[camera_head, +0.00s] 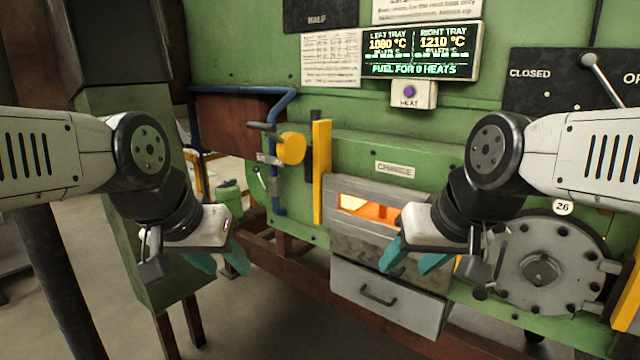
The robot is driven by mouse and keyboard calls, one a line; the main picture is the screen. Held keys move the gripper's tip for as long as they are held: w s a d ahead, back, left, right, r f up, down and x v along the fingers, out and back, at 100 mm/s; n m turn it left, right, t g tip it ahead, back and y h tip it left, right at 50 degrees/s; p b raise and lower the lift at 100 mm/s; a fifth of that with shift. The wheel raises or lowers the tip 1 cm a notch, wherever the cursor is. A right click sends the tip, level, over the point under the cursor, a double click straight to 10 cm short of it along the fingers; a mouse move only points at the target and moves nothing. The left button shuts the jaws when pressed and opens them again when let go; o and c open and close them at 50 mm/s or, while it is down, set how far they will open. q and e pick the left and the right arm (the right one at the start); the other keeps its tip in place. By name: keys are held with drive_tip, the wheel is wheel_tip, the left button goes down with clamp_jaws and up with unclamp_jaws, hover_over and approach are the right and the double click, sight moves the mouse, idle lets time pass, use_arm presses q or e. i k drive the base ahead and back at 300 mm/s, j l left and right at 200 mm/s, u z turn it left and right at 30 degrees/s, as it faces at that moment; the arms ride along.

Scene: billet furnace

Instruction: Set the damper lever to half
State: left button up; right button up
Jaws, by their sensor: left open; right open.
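A lever with a round pale knob (588,60) slants across a black plate (540,85) marked CLOSED at the upper right; the letters OP at the right edge are cut off. A second black plate marked HALF (317,19) is cut off by the top edge. I cannot tell from the lettering which plate is the damper's. My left gripper (222,262) is open and empty, left of the furnace front. My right gripper (412,264) is open and empty, in front of the furnace below the charge opening. Both are well below the two plates and touch neither.
The display (421,51) reads left tray 1080 °C, right tray 1210 °C, fuel for 0 heats. Below it is a purple HEAT button (409,91).

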sight(589, 59)
drive_tip(key=z, duration=1.65)
drive_tip(key=i+j+z, duration=0.2)
drive_tip(key=i+j, duration=0.05)
drive_tip(key=i, duration=0.05)
